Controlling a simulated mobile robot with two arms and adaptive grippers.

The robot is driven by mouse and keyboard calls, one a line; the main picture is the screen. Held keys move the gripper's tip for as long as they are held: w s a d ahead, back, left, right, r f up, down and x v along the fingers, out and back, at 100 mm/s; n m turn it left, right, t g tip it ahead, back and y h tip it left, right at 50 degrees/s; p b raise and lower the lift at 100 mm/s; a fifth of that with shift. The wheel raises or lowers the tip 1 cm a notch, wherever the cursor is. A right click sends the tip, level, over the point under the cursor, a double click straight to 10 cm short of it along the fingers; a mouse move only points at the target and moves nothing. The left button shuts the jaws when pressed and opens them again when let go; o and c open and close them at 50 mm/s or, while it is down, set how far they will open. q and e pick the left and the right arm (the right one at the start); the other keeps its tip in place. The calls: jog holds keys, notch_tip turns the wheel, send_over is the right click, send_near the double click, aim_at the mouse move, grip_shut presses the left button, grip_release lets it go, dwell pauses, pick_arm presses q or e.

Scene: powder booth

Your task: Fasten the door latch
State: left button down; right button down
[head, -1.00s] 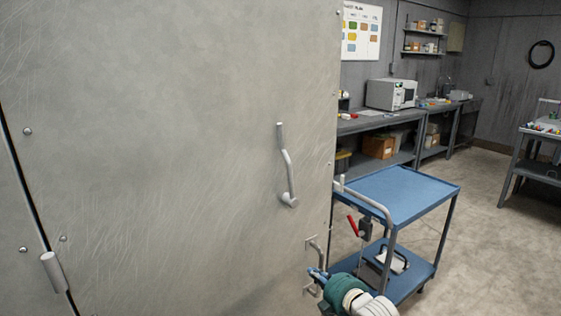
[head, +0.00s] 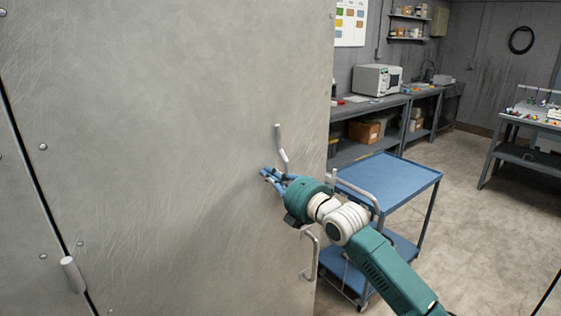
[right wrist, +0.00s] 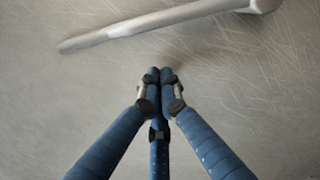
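The door (head: 150,130) is a large scratched grey metal panel filling the left of the head view. Its latch lever (head: 279,142) is a bent grey bar pointing upward near the door's right edge; my right gripper hides its lower end. The lever (right wrist: 150,25) crosses the top of the right wrist view, with its thicker end at upper right. My right gripper (head: 265,174) is close to the door, to the left of the lever's lower part. Its blue fingertips (right wrist: 160,75) are together with nothing between them, and a gap shows between them and the lever. My left gripper is out of view.
A grey pull handle (head: 314,255) is on the door below my right gripper. A blue cart (head: 390,185) stands close to the right of the door. Workbenches (head: 375,105) line the back wall. Open floor (head: 470,235) lies at the right.

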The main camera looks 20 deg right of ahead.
jog(key=shift+w+a+r+p, duration=0.1)
jog(key=shift+w+r+p, duration=0.2)
jog(key=shift+w, duration=0.45)
jog(key=d, duration=0.1)
jog(key=d+p, duration=0.1)
jog(key=d, duration=0.1)
jog(key=shift+s+d+r, duration=0.15)
jog(key=shift+s+r, duration=0.05)
jog(key=shift+r, duration=0.15)
jog(key=shift+d, duration=0.3)
jog(key=shift+a, duration=0.1)
jog(key=shift+a, duration=0.1)
